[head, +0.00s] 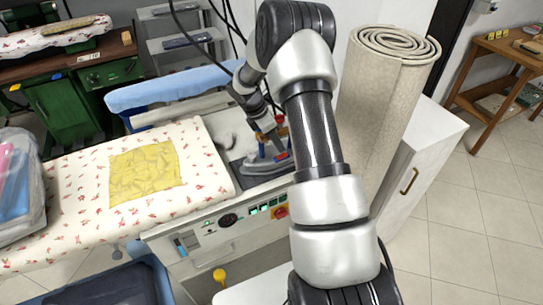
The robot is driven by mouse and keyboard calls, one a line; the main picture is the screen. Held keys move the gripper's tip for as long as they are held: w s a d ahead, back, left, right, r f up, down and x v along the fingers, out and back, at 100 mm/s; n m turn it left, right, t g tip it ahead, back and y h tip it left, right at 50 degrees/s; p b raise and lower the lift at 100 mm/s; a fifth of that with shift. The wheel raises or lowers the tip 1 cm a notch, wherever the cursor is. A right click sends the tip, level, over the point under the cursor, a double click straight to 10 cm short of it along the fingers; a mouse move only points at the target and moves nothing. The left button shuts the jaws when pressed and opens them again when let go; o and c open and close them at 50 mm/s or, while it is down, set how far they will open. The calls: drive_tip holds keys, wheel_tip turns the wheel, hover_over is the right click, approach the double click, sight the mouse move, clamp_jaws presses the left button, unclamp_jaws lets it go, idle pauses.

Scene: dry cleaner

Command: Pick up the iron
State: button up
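The iron (262,168), grey and blue with some red on it, stands on the metal top at the back right of the ironing station, beside the padded board. My gripper (268,132) reaches down from above, directly over the iron and very close to it. My own arm crosses the right middle of the head view. The fingertips are small and blend with the iron's upper parts, so I cannot tell whether they touch it or are open or shut. Part of the iron's handle is hidden.
A floral padded board (80,195) with a yellow cloth (146,172) lies left of the iron. A rolled beige carpet (385,110) stands right, by a white cabinet (425,160). A blue sleeve board (170,88) lies behind. Clear tiled floor (480,230) is at the right.

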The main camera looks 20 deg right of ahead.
drive_tip(key=shift+d+f, duration=0.2)
drive_tip(key=shift+f, duration=0.2)
drive_tip(key=shift+c, duration=0.4)
clamp_jaws()
idle(0.7)
drive_tip(key=shift+w+r, duration=0.25)
drive_tip(key=shift+r, duration=0.05)
